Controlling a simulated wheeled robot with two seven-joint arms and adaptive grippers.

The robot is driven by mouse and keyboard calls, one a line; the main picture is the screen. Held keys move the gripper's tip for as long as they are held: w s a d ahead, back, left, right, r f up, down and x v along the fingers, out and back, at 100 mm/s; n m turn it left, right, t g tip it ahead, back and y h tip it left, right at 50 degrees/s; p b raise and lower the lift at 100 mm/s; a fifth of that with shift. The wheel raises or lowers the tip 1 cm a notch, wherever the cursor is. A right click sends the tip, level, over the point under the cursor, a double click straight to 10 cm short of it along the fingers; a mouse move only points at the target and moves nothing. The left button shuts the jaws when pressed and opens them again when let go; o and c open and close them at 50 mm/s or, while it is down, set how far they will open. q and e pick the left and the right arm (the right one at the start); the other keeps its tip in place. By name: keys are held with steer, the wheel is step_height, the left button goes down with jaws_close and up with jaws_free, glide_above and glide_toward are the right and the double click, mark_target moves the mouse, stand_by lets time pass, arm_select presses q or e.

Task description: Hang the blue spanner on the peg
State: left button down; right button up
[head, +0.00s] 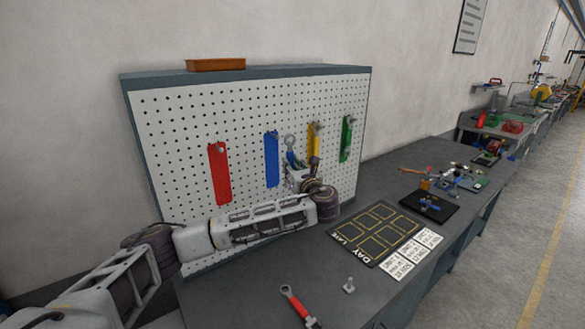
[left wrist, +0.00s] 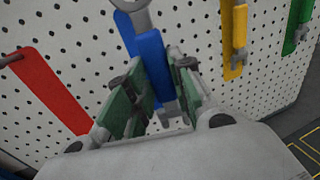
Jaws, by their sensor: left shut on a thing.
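The blue spanner (head: 291,157) is upright in my left gripper (head: 293,168), its grey ring end uppermost. In the left wrist view its blue handle (left wrist: 150,62) runs between the two green finger pads (left wrist: 162,98). The spanner is in front of the white pegboard (head: 240,125), just right of the blue strip (head: 271,165) in the head view. A small grey peg shows near the top of that strip. I cannot tell how far the ring is from the board. My right gripper is not in view.
A red strip (head: 219,175) is to the left. Yellow (head: 314,135) and green (head: 346,140) strips are to the right, with spanners apparently hanging there. A red spanner (head: 297,305) and a grey fitting (head: 349,286) lie on the bench. A black marked mat (head: 345,243) is at right.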

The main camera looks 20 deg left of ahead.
arm_select(q)
steer(key=shift+w+a, duration=0.2)
steer(key=shift+a, duration=0.1)
steer(key=shift+w+a+f+b, duration=0.1)
steer(key=shift+w+a+b, duration=0.55)
steer(key=shift+a+b, duration=0.35)
steer(key=shift+w+a+f+b, duration=0.1)
steer(key=shift+w+a+b, duration=0.6)
steer(key=shift+a, duration=0.55)
steer(key=shift+w+a+f+b, duration=0.1)
steer(key=shift+w+a+b, duration=0.5)
steer(key=shift+a+b, duration=0.4)
steer(key=shift+w+a+f+p, duration=0.3)
steer(key=shift+a+p, duration=0.15)
steer(key=shift+a, duration=0.1)
steer(key=shift+a+f+p, duration=0.1)
steer(key=shift+a+p, duration=0.05)
steer(key=shift+p, duration=0.15)
steer(key=shift+w+f, duration=0.1)
steer(key=c, duration=1.2)
jaws_free()
steer(key=shift+o, duration=0.2)
